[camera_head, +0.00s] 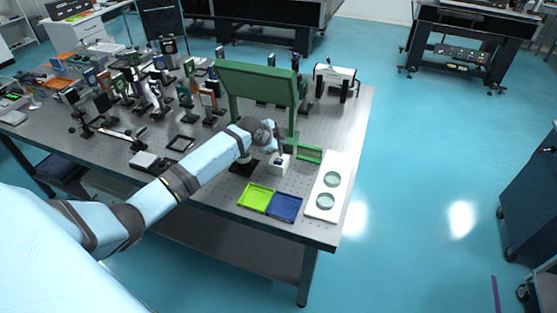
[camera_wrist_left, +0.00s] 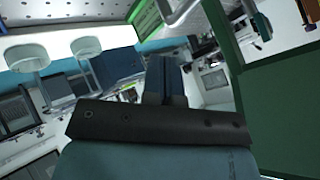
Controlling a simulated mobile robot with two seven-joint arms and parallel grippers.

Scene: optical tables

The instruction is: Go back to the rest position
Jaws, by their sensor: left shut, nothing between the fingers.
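My left arm reaches in from the left over the optical table (camera_head: 225,190). My left gripper (camera_head: 280,155) is at the lower part of the green stand (camera_head: 257,82), above or beside a small white block (camera_head: 279,166); whether it touches the block I cannot tell. In the left wrist view, my left gripper's fingers (camera_wrist_left: 166,80) are together and hold nothing. The green stand also fills the right of that view (camera_wrist_left: 285,115). My right gripper is not in view.
A lime tray (camera_head: 255,197) and a blue tray (camera_head: 285,207) lie at the table's front edge. A white board (camera_head: 338,168) with two round glass dishes lies to their right. Several optical mounts (camera_head: 150,92) crowd the back left. The blue floor (camera_head: 410,200) right of the table is clear.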

